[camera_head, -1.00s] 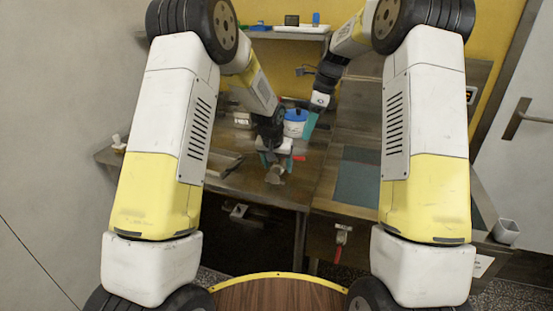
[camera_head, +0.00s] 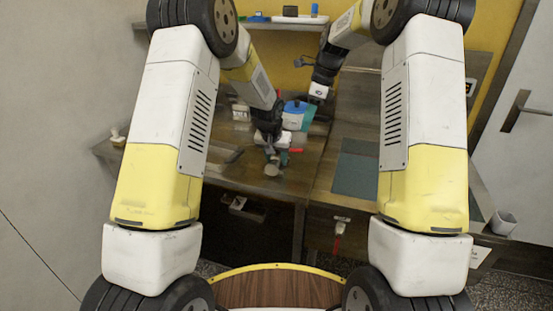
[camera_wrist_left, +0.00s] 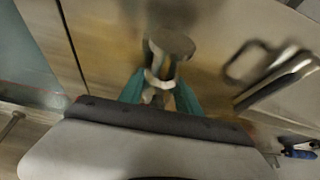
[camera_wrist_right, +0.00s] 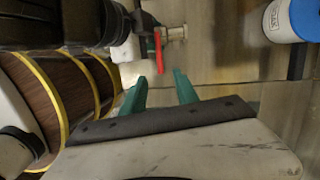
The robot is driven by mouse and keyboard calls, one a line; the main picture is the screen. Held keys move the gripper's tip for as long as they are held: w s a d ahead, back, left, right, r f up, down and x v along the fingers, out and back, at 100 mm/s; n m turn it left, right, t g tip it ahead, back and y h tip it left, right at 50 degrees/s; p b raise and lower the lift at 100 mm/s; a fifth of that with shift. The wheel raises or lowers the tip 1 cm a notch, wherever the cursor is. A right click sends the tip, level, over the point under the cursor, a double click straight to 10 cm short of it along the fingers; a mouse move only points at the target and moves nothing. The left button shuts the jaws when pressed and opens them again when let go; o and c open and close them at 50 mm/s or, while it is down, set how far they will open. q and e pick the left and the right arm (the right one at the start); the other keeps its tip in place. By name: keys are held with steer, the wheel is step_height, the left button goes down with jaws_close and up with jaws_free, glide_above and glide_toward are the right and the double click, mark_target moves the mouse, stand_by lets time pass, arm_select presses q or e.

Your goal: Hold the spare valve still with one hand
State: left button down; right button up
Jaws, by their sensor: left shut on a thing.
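The spare valve is a metal fitting with a round end (camera_head: 272,169) and a red lever (camera_head: 296,151). My left gripper (camera_head: 271,155) is shut on it above the bench. In the left wrist view the valve's round end (camera_wrist_left: 172,43) sticks out beyond the teal fingers (camera_wrist_left: 160,92). In the right wrist view the valve's brass end (camera_wrist_right: 176,33) and red lever (camera_wrist_right: 158,53) show beyond my right gripper (camera_wrist_right: 160,85). The right gripper is open, its two teal fingers apart with nothing between them. It is not touching the valve.
A white tub with a blue lid (camera_head: 294,115) stands behind the valve. A green mat (camera_head: 356,168) lies on the bench to the right. A red-handled fitting (camera_head: 339,230) hangs at the bench front. A shelf (camera_head: 250,26) with small items is at the back.

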steer(key=shift+c, duration=0.5)
steer(key=shift+n, duration=0.4)
jaws_close()
steer(key=s+n+t, duration=0.2)
steer(key=s+n, duration=0.1)
steer(key=n, duration=1.3)
steer(key=s+a+r+n+t, duration=0.1)
steer(key=s+n+t, duration=0.1)
steer(key=n, duration=1.4)
steer(key=shift+s+n+t+h, duration=0.3)
steer(key=shift+s+n+h, duration=0.1)
steer(key=shift+s, duration=0.2)
